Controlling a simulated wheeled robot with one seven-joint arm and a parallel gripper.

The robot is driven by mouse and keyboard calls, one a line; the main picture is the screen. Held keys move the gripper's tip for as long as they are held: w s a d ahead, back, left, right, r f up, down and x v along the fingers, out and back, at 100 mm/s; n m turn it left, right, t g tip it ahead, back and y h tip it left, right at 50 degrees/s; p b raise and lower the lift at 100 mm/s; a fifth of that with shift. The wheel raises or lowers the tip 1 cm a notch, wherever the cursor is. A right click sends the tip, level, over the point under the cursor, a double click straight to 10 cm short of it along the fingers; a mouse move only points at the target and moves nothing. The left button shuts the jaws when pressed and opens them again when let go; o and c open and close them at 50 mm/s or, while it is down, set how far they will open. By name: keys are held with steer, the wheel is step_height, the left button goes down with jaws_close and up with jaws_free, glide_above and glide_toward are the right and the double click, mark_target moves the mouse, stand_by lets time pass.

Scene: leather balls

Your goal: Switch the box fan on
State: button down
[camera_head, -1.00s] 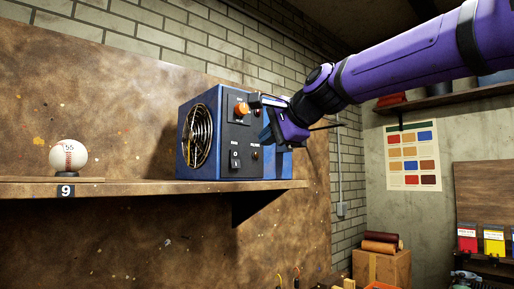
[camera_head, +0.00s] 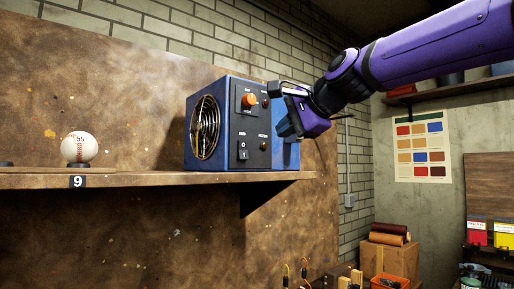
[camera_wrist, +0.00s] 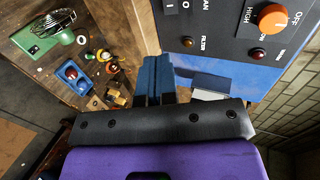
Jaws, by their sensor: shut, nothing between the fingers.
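The box fan (camera_head: 222,90) is a blue box on a wooden shelf, with a round wire grille (camera_head: 205,128) on its left and a dark control panel (camera_head: 254,118) on its front. The panel carries an orange knob (camera_head: 249,100), a red lamp (camera_head: 265,103), a small filter lamp (camera_head: 263,146) and a fan rocker switch (camera_head: 242,150) marked 0 and 1. The knob also shows in the wrist view (camera_wrist: 272,18); the rocker is cut off at its top edge. My gripper (camera_wrist: 155,65) is shut and empty, its blue fingers together, beside the panel's right edge. I cannot tell the rocker's position.
A baseball (camera_head: 79,149) on a small stand is left of the fan on the shelf (camera_head: 150,180). The shelf ends just right of the fan. A cardboard box (camera_head: 386,258) with rolls stands lower right. The wrist view shows a lower board with small items (camera_wrist: 70,72).

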mark_target(244, 156)
steer(key=shift+f, duration=0.15)
steer(key=x, duration=0.8)
steer(key=r+x, duration=0.1)
steer(key=x, duration=0.3)
steer(key=shift+w+a+f, duration=0.2)
steer(key=shift+w+a, duration=0.1)
steer(key=shift+w, duration=0.15)
steer(key=shift+w+a, duration=0.35)
steer(key=shift+w, duration=0.1)
steer(key=shift+w+a+f, duration=0.1)
steer(key=shift+w+f, duration=0.05)
steer(key=shift+w, duration=0.1)
steer(key=shift+r, duration=0.2)
